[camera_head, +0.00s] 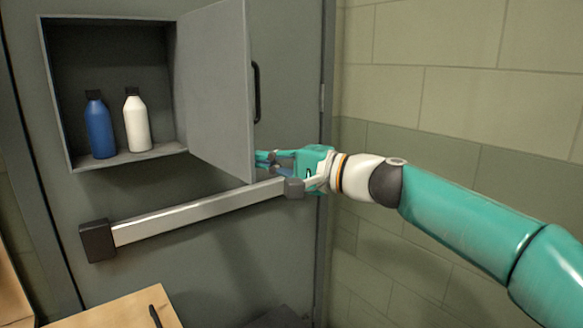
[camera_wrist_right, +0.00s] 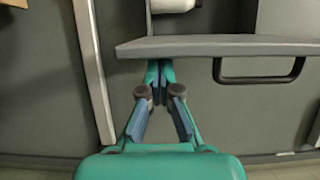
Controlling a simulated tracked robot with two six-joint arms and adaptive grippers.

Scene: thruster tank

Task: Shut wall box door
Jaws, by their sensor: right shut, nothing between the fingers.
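The wall box (camera_head: 72,160) is a grey open-fronted box on a grey door-like panel. Its door (camera_head: 215,85) stands open, hinged on the box's right side and swung out toward me. A black handle (camera_head: 257,92) is on the door's right-hand face. My right gripper (camera_head: 265,160) is shut and empty, at the lower outer corner of the door, on its handle side. In the right wrist view the fingertips (camera_wrist_right: 160,75) reach to the door's edge (camera_wrist_right: 220,46), and the handle (camera_wrist_right: 262,78) shows to the right. I cannot tell whether they touch. My left gripper is not in view.
A blue bottle (camera_head: 99,128) and a white bottle (camera_head: 136,124) stand inside the box. A pale metal bar (camera_head: 190,213) crosses below the box, close under my gripper. A wooden surface (camera_head: 120,309) is at the lower left. A block wall (camera_head: 460,100) is at the right.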

